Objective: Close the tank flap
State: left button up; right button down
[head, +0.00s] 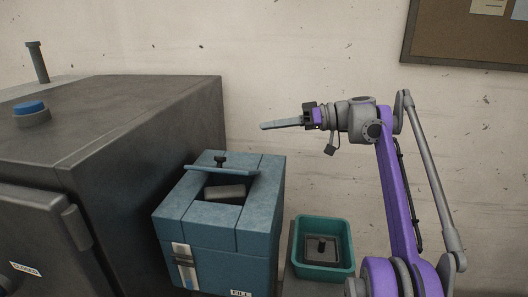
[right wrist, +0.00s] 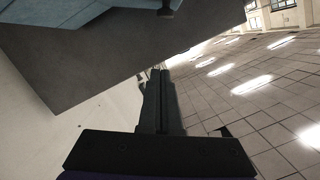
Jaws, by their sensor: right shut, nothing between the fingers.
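The blue tank (head: 208,252) with a FILL label stands beside the grey machine. Its flap (head: 222,170) shows as a thin, lighter blue plate at the back of the top opening, tilted up and open. A dark knob (head: 220,160) shows behind the plate's upper edge. A grey block (head: 225,192) shows inside the opening. My right gripper (head: 264,127) is shut and empty, above and to the right of the flap, its fingers pointing left and touching nothing. Its shut fingers also show in the right wrist view (right wrist: 159,75). My left gripper is not in view.
The grey machine cabinet (head: 145,130) fills the left, with a blue button (head: 30,107) and a post (head: 38,63) on top. A teal bin (head: 322,270) holding a dark part stands right of the tank. The wall behind is bare near the gripper; a corkboard (head: 465,35) hangs upper right.

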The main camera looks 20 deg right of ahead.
jog(key=shift+g, duration=0.3)
jog(key=w+a+f, duration=0.1)
jog(key=a, duration=0.2)
jog(key=w+a+f+b, duration=0.1)
jog(key=a+f, duration=0.1)
jog(key=a, duration=0.1)
jog(key=w+a+f+b, duration=0.1)
jog(key=a+f, duration=0.1)
jog(key=a, duration=0.2)
jog(key=shift+w+f, duration=0.15)
jog(key=shift+f, duration=0.05)
jog(key=shift+s+f+b, duration=0.1)
jog(key=shift+s+b, duration=0.2)
jog(key=shift+s, duration=0.2)
jog(key=shift+w+f, duration=0.15)
jog(key=shift+w, duration=0.15)
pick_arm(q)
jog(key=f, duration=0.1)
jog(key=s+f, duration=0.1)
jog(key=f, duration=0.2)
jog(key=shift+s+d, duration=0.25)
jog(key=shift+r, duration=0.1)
pick_arm(e)
jog(key=shift+s, duration=0.1)
